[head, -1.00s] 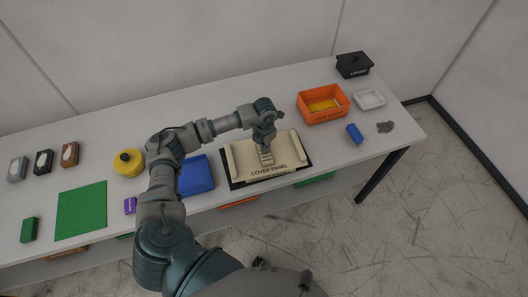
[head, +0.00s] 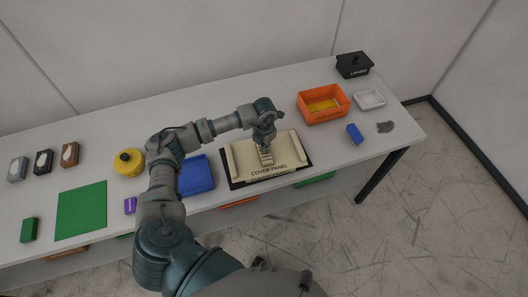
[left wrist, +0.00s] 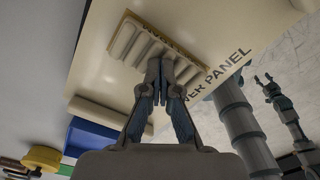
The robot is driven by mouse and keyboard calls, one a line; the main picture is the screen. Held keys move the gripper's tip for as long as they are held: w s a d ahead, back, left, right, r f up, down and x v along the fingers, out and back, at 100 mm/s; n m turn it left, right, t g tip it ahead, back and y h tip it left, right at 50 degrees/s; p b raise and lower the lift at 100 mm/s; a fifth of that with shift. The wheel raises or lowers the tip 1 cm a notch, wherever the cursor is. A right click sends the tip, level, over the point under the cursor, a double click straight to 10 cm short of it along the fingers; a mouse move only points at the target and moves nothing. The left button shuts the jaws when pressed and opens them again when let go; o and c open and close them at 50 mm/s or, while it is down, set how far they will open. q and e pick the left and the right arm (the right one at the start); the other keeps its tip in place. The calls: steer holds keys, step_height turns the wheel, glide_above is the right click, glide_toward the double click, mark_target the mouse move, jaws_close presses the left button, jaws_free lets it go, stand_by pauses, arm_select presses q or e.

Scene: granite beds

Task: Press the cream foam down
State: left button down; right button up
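A cream ribbed block (head: 265,156), which looks like the cream foam, lies on the cream cover panel (head: 290,151) in the head view. It shows larger in the left wrist view (left wrist: 128,46), with a tan base and small lettering on one edge. My left gripper (head: 264,145) points down over the block. In the left wrist view, its fingertips (left wrist: 160,66) are together, with nothing seen between them, and overlap the block's edge. I cannot tell whether they touch it. My right gripper (left wrist: 262,79) shows small in the left wrist view, its fingers apart.
A yellow round container (head: 128,163) and a green mat (head: 81,211) are farther left. An orange bin (head: 324,116), a white tray (head: 369,100) and a small blue block (head: 354,134) are to the right.

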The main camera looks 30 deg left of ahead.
arm_select(q)
steer(key=shift+s+f, duration=0.1)
step_height(320, 180, up, 7)
steer(key=p, duration=0.4)
steer(key=shift+p, duration=0.3)
step_height(320, 180, up, 12)
steer(key=shift+w, duration=0.2)
stand_by(0.3)
steer(key=shift+a, duration=0.1)
